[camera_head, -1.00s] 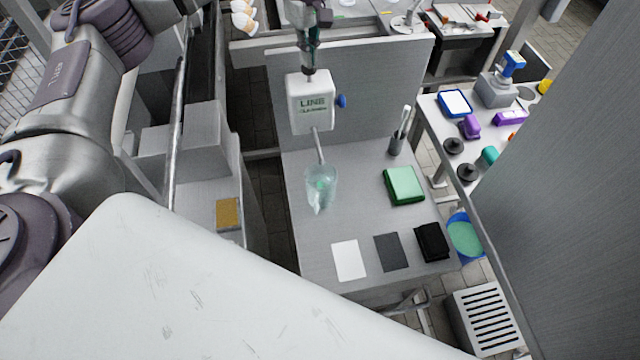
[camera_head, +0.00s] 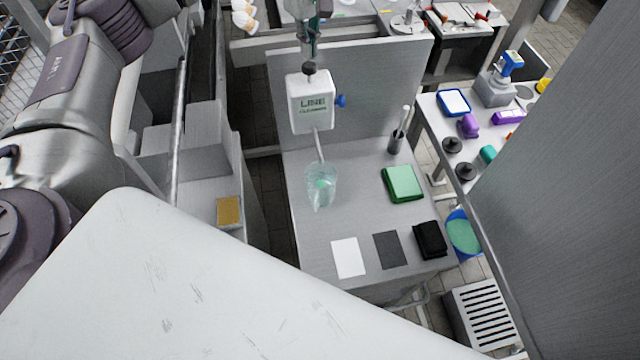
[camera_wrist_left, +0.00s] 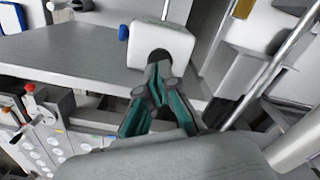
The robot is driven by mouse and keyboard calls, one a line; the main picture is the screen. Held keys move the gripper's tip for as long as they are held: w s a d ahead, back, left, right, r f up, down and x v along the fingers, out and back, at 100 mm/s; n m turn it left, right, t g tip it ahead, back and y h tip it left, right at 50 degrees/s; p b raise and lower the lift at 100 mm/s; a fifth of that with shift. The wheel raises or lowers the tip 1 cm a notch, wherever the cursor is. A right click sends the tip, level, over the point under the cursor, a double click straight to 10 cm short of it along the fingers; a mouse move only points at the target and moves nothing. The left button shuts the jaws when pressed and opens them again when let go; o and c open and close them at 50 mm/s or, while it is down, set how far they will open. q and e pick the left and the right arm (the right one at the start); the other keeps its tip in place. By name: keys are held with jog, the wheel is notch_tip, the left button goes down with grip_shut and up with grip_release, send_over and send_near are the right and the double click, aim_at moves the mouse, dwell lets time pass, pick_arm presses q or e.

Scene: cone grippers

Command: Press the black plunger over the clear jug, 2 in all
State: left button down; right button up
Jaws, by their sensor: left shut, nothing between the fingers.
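The white dispenser box (camera_head: 312,108), with LINE lettering and a blue knob on its right side, is fixed to the upright panel. The black plunger (camera_head: 309,68) is on its top. A spout runs down from the box to the clear jug (camera_head: 314,198), which stands on the grey table and has some pale green inside. My left gripper (camera_head: 310,58) is shut and empty, pointing down just above the plunger; any contact is hard to tell. In the left wrist view its teal-sided fingers (camera_wrist_left: 158,76) meet in front of the black plunger (camera_wrist_left: 160,56). My right gripper is not in view.
A green box (camera_head: 402,184), a white card (camera_head: 348,258), a grey card (camera_head: 387,251) and a black cloth-like item (camera_head: 430,240) lie on the table. A pen holder (camera_head: 396,143) stands near the panel. A side table at right holds several items.

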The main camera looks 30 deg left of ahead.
pick_arm(q)
notch_tip(320, 180, up, 6)
jog(key=p, duration=0.3)
jog(key=shift+p, duration=0.35)
dwell(0.3)
